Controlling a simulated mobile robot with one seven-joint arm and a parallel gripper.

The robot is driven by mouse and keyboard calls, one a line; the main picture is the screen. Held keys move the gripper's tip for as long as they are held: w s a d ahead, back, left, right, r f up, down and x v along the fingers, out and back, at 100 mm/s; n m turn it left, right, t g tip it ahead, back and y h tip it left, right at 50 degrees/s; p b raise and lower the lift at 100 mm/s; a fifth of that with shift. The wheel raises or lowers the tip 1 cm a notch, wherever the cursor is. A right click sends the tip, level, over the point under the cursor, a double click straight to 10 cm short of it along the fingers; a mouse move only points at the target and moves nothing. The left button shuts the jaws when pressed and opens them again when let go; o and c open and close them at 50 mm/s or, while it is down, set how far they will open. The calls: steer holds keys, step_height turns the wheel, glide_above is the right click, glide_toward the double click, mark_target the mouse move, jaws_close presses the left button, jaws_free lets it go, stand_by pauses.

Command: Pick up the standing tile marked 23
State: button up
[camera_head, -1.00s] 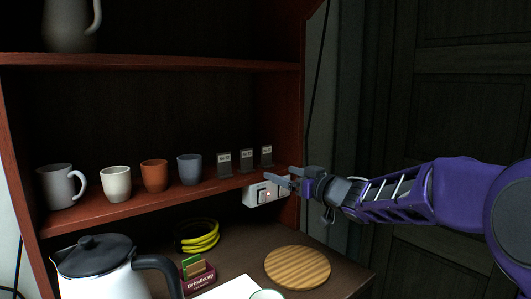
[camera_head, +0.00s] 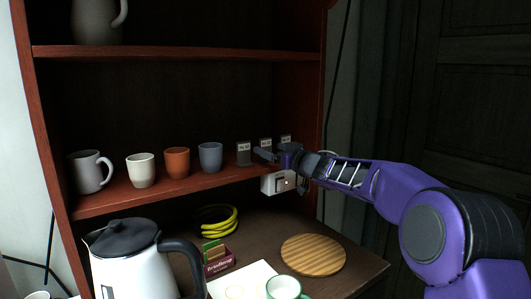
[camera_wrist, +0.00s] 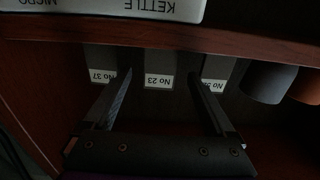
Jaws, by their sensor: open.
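The grey standing tile marked No 23 (camera_wrist: 159,63) is the middle of three on the shelf. Its white label appears upside down in the wrist view. It also shows in the head view (camera_head: 265,142), its lower part hidden by my gripper (camera_head: 272,152). In the wrist view my gripper (camera_wrist: 158,82) is open and empty. One finger is on each side of the No 23 label, pointing towards the tiles. I cannot tell whether the fingertips reach past the tile's front face.
The tile marked No 37 (camera_wrist: 102,62) and another tile (camera_wrist: 218,68) stand close on either side. Several cups, such as the blue-grey cup (camera_head: 210,157), stand left on the shelf (camera_head: 170,193). A white switch box (camera_head: 279,183) hangs below the shelf edge.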

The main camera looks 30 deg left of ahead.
mark_target(266, 147)
steer(key=shift+p+x, duration=0.5)
steer(key=shift+x, duration=1.35)
steer(key=shift+f, duration=0.1)
